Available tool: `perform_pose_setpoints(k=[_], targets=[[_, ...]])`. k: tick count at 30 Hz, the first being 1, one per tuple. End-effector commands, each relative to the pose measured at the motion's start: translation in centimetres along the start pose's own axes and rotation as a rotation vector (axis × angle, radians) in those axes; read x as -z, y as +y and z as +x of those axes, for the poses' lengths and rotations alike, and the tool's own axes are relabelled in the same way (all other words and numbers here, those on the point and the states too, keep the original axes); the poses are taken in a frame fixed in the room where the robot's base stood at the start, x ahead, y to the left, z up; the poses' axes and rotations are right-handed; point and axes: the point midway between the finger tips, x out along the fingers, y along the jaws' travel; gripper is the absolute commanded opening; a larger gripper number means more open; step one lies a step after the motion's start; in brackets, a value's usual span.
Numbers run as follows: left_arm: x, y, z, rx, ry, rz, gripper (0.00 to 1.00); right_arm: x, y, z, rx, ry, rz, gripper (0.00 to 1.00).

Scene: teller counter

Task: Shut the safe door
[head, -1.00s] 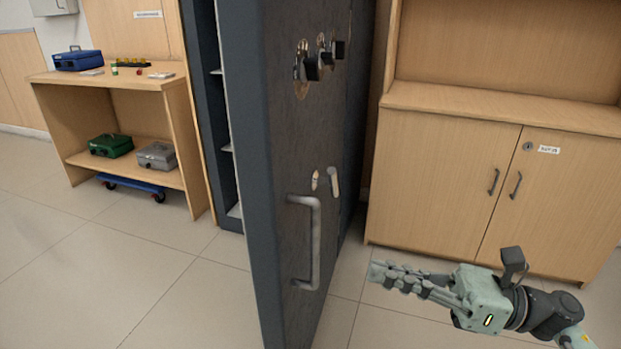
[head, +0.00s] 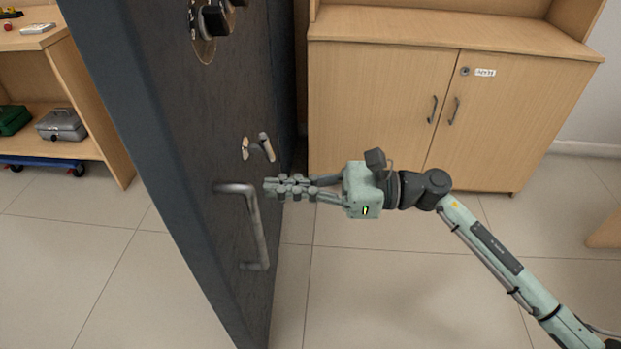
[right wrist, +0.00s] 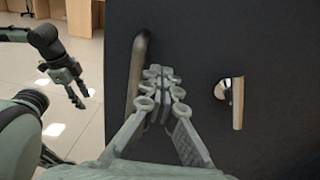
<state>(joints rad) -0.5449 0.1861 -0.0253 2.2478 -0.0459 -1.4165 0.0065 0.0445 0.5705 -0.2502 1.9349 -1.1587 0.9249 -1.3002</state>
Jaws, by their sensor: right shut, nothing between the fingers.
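The dark safe door (head: 195,130) stands open, with its outer face towards my right arm. It carries a grey bar handle (head: 256,225), a small lever (head: 266,147) above that, and dials (head: 213,20) near the top. My right gripper (head: 268,188) is shut and empty, its fingertips close to the door face just right of the bar handle. In the right wrist view the fingertips (right wrist: 158,75) point at the door between the bar handle (right wrist: 137,65) and the lever (right wrist: 237,103); I cannot tell if they touch. My left gripper (right wrist: 77,92) shows small there, its jaws unclear.
A wooden cabinet (head: 375,110) with two shut doors stands behind my right arm. At the left, a wooden shelf unit (head: 100,125) holds a grey cash box (head: 62,124) and a green box (head: 13,119). The tiled floor right of the door is clear.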

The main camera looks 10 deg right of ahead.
Motion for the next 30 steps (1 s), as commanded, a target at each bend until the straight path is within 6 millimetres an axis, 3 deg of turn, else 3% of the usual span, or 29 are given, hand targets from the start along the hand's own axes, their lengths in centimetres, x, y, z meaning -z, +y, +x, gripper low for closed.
perform_pose_setpoints(k=[3,10,30], targets=[[-0.1,0.2,1.1,-0.008,-0.007,0.0,0.43,-0.3,0.0,2.5,0.0,-0.003,0.001,0.0],[-0.3,0.6,3.0,-0.019,-0.013,0.0,0.43,-0.1,0.0,5.4,0.001,-0.002,0.002,0.0],[-0.5,0.8,3.6,-0.022,-0.015,-0.001,0.43,0.0,-0.1,6.6,0.007,0.0,0.001,0.0]])
